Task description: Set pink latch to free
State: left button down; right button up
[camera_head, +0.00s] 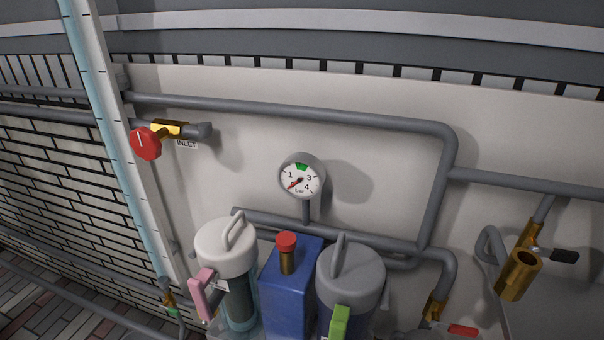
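The pink latch (203,294) is on the left side of the white-lidded canister (225,243), low in the head view. It stands tilted against the canister, and its lower part is near the picture's bottom. I cannot tell which setting it is in. The canister's body below the lid is dark and see-through, and its lid has a loop handle on top. Neither of my grippers is in view.
A blue box (288,285) with a red-capped brass fitting stands right of the canister. Beyond it is a grey-lidded canister (350,273) with a green latch (340,322). A red inlet knob (146,143), pressure gauge (301,177) and grey pipes line the wall.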

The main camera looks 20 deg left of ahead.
aim_at(198, 285)
jog(key=u, duration=1.15)
